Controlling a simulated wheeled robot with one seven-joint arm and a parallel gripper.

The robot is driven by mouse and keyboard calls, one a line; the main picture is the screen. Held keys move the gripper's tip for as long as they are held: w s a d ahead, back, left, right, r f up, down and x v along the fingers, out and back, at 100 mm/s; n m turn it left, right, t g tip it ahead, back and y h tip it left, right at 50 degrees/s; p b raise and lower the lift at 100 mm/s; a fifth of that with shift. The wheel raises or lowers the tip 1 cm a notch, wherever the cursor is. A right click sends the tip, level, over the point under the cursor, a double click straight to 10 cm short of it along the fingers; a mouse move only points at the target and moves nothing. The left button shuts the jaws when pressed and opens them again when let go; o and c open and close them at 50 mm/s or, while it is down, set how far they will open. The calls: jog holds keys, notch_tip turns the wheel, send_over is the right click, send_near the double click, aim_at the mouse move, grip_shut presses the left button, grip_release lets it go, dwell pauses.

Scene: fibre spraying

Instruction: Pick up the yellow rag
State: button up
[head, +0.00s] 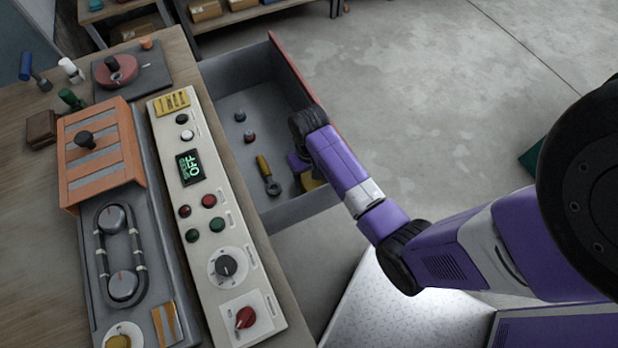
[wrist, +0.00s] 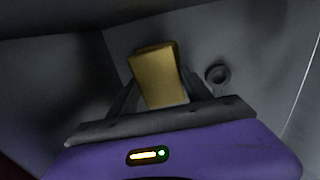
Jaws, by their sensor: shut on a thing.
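The yellow rag (wrist: 155,75) shows in the wrist view as a folded, block-like yellow piece between the two dark fingers of my gripper (wrist: 150,95). My gripper is shut on it. My wrist hides the rest. I cannot tell whether the rag touches the drawer floor.
The drawer (head: 225,75) has raised walls and a red-edged front. Open floor (head: 450,120) lies to the right.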

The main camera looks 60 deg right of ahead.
aim_at(309, 177)
notch_tip(309, 177, up, 17)
jog(key=p, duration=0.3)
jog(key=shift+p, duration=0.35)
jog(key=shift+f, duration=0.1)
